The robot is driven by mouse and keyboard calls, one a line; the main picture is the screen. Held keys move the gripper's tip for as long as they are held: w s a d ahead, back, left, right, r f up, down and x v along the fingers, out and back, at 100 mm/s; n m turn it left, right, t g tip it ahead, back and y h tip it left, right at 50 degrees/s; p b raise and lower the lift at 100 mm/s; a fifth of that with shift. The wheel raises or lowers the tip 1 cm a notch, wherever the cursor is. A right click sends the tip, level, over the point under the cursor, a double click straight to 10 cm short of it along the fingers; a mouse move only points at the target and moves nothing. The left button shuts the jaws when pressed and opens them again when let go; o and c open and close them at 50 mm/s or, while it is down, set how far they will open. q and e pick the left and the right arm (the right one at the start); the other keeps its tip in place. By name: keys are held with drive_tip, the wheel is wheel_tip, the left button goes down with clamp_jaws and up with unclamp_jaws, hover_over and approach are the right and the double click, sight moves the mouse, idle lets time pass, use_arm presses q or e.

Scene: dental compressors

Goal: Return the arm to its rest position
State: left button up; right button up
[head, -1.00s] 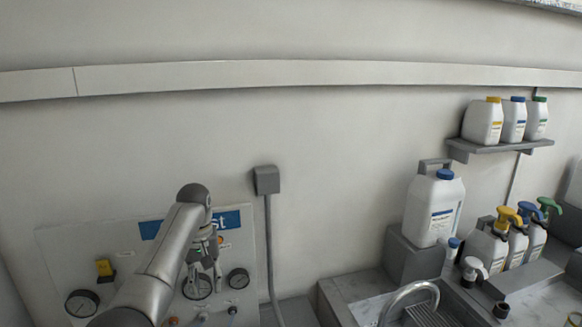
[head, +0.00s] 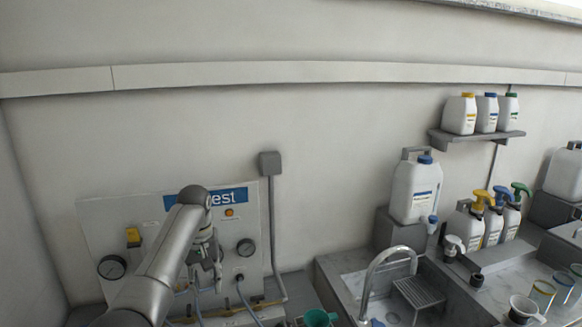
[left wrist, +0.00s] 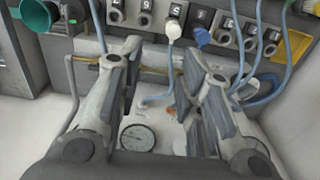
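My left arm (head: 165,262) comes up from the bottom left in the head view, bent at the elbow, with the forearm hanging down. My left gripper (head: 207,283) points down in front of the white test panel (head: 100,225) and hides part of it. In the left wrist view, the two fingers of my left gripper (left wrist: 160,72) are spread apart with nothing between them. A gauge (left wrist: 138,138) and a row of ports with blue hoses show around and beyond the fingers. My right gripper is not in view.
The panel carries a yellow switch (head: 133,236), a left gauge (head: 112,267) and a right gauge (head: 245,246). A sink with a curved tap (head: 385,262), a large white jug (head: 413,190) and pump bottles stand right. A teal cup (head: 318,318) is low centre.

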use_arm(q)
drive_tip(key=s+f+m+t, duration=0.1)
drive_tip(key=s+f, duration=0.6)
drive_tip(key=f, duration=0.3)
drive_tip(key=s+f+m+t, duration=0.1)
drive_tip(key=s+f+m, duration=0.1)
drive_tip(key=s+f, duration=0.7)
drive_tip(key=s+r+m+t, duration=0.2)
drive_tip(key=s, duration=2.3)
wheel_tip(320, 180, down, 31)
drive_tip(key=s+g+b, duration=0.2)
drive_tip(key=b, duration=0.4)
drive_tip(key=s+a+f+b, duration=0.1)
drive_tip(key=s+f+b, duration=0.1)
drive_tip(key=s+f, duration=0.6)
drive_tip(key=s+a+f+g+b, duration=0.1)
drive_tip(key=s+f+b, duration=0.2)
drive_tip(key=s+f, duration=0.5)
wheel_tip(320, 180, down, 6)
drive_tip(key=shift+s+a+f+b, duration=0.25)
drive_tip(key=shift+s+a+b, duration=0.05)
drive_tip(key=shift+s, duration=0.05)
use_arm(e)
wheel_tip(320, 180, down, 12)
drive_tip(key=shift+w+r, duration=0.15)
